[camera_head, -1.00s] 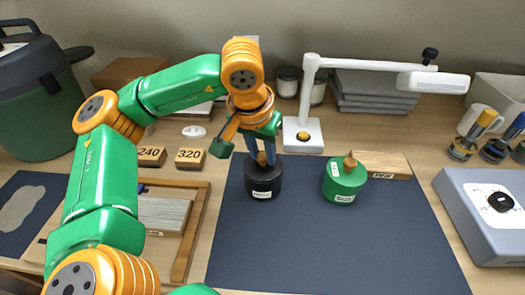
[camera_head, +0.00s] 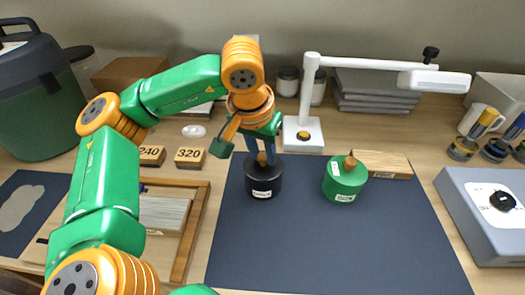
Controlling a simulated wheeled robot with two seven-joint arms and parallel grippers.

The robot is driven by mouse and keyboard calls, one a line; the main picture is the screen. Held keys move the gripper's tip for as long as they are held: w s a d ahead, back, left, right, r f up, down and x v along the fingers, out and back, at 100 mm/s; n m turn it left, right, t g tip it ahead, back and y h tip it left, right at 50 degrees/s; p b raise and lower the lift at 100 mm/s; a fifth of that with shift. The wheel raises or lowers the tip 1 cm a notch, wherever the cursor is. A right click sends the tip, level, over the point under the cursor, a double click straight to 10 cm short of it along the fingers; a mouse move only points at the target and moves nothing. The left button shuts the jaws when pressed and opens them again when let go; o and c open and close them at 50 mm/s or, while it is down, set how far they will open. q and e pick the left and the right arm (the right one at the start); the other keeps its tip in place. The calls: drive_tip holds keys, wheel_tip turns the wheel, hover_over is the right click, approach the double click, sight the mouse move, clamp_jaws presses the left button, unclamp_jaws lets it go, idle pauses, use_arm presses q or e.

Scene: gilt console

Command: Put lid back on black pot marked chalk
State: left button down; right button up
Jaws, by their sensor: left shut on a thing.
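The black pot (camera_head: 263,185) stands upright on the dark mat (camera_head: 320,245), with a small pale label low on its front. Its lettering is too small to read. My left gripper (camera_head: 263,158) points down right over the pot, its blue fingers shut on the wooden knob of the black lid (camera_head: 252,164). The lid is level at the pot's mouth and no gap shows between them. The fingers hide part of the lid, so I cannot tell whether it is fully seated. My right gripper is not in view.
A green pot (camera_head: 344,184) with a wooden knob stands to the right on the mat. A wooden block (camera_head: 385,165) lies behind it. A white lamp stand (camera_head: 303,140) is behind the mat. A wooden tray (camera_head: 188,245) lies left. The mat's front is clear.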

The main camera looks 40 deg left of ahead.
use_arm(q)
drive_tip(key=shift+c, duration=0.2)
unclamp_jaws()
idle(0.3)
drive_tip(key=shift+r, duration=0.1)
wheel_tip(320, 180, up, 7)
drive_tip(key=p, duration=0.6)
clamp_jaws()
idle(0.4)
idle(0.4)
